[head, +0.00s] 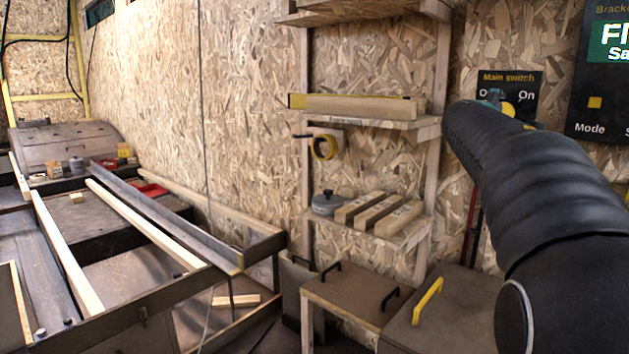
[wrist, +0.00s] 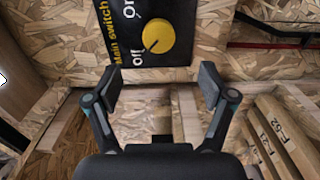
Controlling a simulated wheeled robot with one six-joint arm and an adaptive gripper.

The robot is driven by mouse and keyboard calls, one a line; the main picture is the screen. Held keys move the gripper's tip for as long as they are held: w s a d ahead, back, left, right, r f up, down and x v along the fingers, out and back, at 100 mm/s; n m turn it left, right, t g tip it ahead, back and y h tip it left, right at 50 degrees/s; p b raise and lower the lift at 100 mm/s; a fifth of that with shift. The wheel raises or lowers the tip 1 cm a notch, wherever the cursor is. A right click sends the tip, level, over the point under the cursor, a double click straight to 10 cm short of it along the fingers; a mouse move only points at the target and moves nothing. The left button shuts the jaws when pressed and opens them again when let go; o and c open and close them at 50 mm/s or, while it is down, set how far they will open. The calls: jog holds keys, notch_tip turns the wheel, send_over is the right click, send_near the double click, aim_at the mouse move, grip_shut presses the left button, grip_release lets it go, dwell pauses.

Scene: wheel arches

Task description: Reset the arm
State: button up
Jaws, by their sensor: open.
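My gripper (wrist: 157,88) is open and empty in the wrist view, its two fingers apart. A black main switch panel (wrist: 120,50) with a yellow knob (wrist: 158,36) lies beyond the fingertips, mounted on the chipboard wall. The words Off and On show beside the knob. In the head view my black arm comes in from the right and reaches the main switch panel (head: 510,84), covering part of it. The gripper's fingers are mostly hidden there behind the arm, and whether anything touches the knob cannot be told.
A wooden shelf (head: 425,122) holds a long wooden piece (head: 360,106); a lower shelf holds several labelled blocks (head: 400,219). Cabinets with a yellow handle (head: 427,301) and black handles stand below. A second control panel (head: 600,100) hangs at right.

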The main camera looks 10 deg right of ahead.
notch_tip(320, 180, down, 11)
jog(key=s+m+g+y, duration=0.2)
jog(key=s+m+g, duration=0.1)
jog(key=m, duration=0.1)
jog(key=s+a+f+m+g+y, duration=0.35)
jog(key=s+a+f, duration=0.4)
jog(key=f, duration=0.45)
jog(key=s+a+f+y, duration=0.4)
jog(key=s+a+f, duration=0.3)
jog(key=s+a, duration=0.3)
jog(key=s+a+f+y, duration=0.4)
jog(key=s+a+f, duration=0.3)
jog(key=s+a, duration=0.4)
jog(key=a, duration=0.5)
jog(key=shift+s+f+m, duration=0.25)
jog(key=shift+m, duration=0.1)
jog(key=shift+o, duration=0.7)
jog(key=shift+a+r+t, duration=0.15)
jog(key=shift+r+t, duration=0.1)
jog(key=shift+r, duration=0.05)
jog(key=shift+o, duration=1)
jog(key=shift+a, duration=0.15)
